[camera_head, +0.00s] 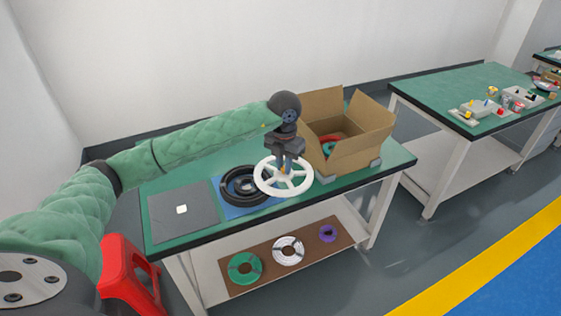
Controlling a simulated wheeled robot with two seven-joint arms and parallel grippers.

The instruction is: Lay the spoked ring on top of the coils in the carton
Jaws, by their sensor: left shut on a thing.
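The white spoked ring (266,187) is held by my left gripper (285,170), which is shut on it near the ring's middle. The ring is in front of the black coil, partly covering it, and left of the carton. The carton (360,158) is open, with its flaps up, on the right part of the green table. Inside it a red coil and a bit of green (328,147) show; the rest of its contents is hidden by the walls. My right gripper is not in view.
A black coil (232,187) lies on a blue mat (226,210). A grey plate (172,226) with a small white piece (182,209) is at left. Green (245,268), white and purple coils lie on the lower shelf. Another table (440,92) with small parts stands at right.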

